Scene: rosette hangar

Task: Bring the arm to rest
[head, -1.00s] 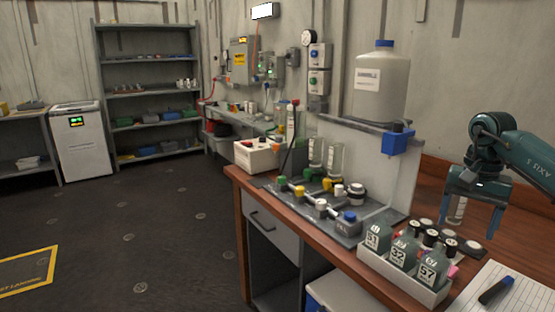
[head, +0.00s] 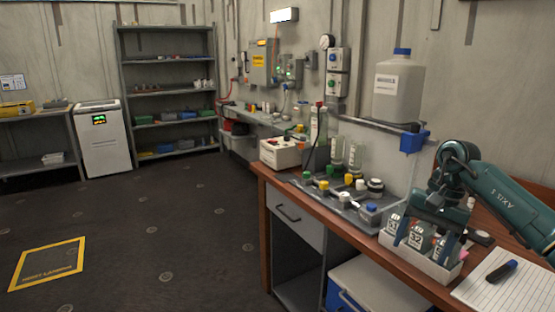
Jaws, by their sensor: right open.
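My right arm comes in from the right edge of the head view. Its gripper (head: 422,245) is open, with its fingers pointing down in front of the white tray of bottles (head: 440,270). The fingers partly cover the numbered bottles (head: 418,238). I cannot tell whether the fingers touch any bottle, but nothing shows held between them. My left gripper is not in view.
A blue-and-white cooler (head: 375,288) stands below.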

